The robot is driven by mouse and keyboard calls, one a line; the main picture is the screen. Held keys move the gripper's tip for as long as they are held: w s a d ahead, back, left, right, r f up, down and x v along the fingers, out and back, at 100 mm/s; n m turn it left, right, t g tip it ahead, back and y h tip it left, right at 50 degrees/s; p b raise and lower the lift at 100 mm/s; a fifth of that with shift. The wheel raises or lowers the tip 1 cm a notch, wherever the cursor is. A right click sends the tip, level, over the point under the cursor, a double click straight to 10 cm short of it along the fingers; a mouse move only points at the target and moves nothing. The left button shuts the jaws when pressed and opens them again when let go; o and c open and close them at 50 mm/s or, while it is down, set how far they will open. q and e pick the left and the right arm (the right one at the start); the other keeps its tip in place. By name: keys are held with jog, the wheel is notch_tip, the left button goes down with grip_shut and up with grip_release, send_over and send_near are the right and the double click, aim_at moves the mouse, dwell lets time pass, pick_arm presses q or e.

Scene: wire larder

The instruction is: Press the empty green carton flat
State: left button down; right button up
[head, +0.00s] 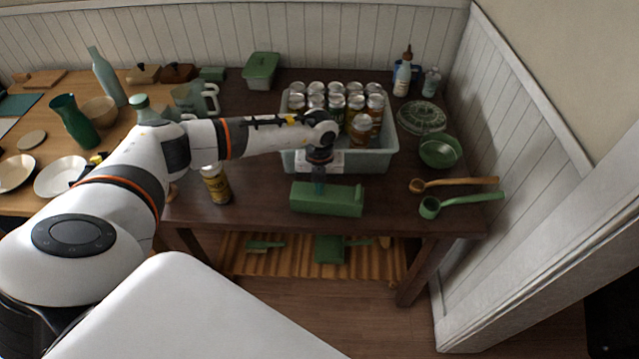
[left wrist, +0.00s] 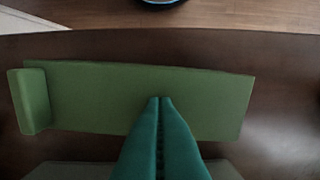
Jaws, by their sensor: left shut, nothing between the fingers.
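The green carton (head: 338,199) lies on its side near the front edge of the dark table, in front of the grey-green bin. In the left wrist view its long top face (left wrist: 95,95) shows, with a raised end piece (left wrist: 30,100) at the left. The carton still has height in the head view. My left gripper (head: 319,186) points down over the carton, left of its middle in the head view. Its fingers are shut with nothing between them, and the tips (left wrist: 160,100) appear over the carton's face. I cannot tell whether they touch it. My right gripper is not in view.
The bin (head: 345,163) holds several cans and jars just behind the carton. A can (head: 215,184) stands to the left. A wooden spoon (head: 455,183) and a green ladle (head: 460,202) lie to the right, beside a green bowl (head: 439,151).

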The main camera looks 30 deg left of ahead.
pick_arm(q)
jog(key=shift+s+f+b, duration=0.15)
jog(key=shift+f+b, duration=0.2)
jog(key=shift+f, duration=0.2)
jog(key=shift+f+b, duration=0.95)
jog(key=shift+f, duration=0.45)
jog(key=shift+r, duration=0.1)
notch_tip(320, 180, up, 7)
jog(key=p, duration=0.5)
jog(key=shift+r+p, duration=0.1)
jog(key=shift+p, duration=0.3)
